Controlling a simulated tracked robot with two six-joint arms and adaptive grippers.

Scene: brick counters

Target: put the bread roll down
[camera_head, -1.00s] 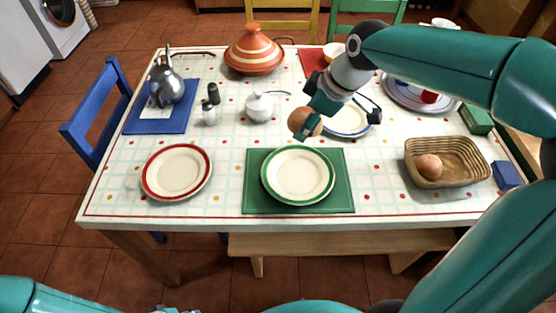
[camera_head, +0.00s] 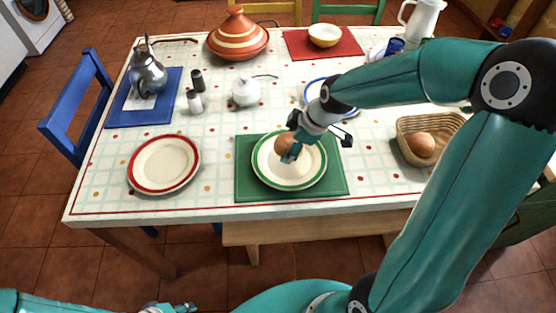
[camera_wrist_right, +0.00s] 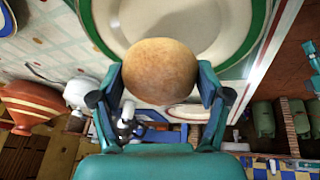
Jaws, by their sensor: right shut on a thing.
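The bread roll (camera_head: 283,142) is round and brown. My right gripper (camera_head: 289,149) is shut on it, and the wrist view shows the roll (camera_wrist_right: 160,68) between the two fingers (camera_wrist_right: 159,80). It is over the white plate with the green rim (camera_head: 299,182), which lies on a green mat (camera_head: 243,182). I cannot tell whether the roll touches the plate. A similar second roll (camera_head: 421,145) lies in the wicker basket (camera_head: 444,122) to the right. Part of my left gripper (camera_head: 168,308) shows at the bottom edge; its fingers are unclear.
A red-rimmed plate (camera_head: 164,163) lies to the left. Behind are a white sugar pot (camera_head: 245,92), shakers (camera_head: 195,101), a kettle (camera_head: 147,76) and a striped tagine (camera_head: 238,38). A blue-rimmed plate (camera_head: 312,91) is partly hidden behind my right arm.

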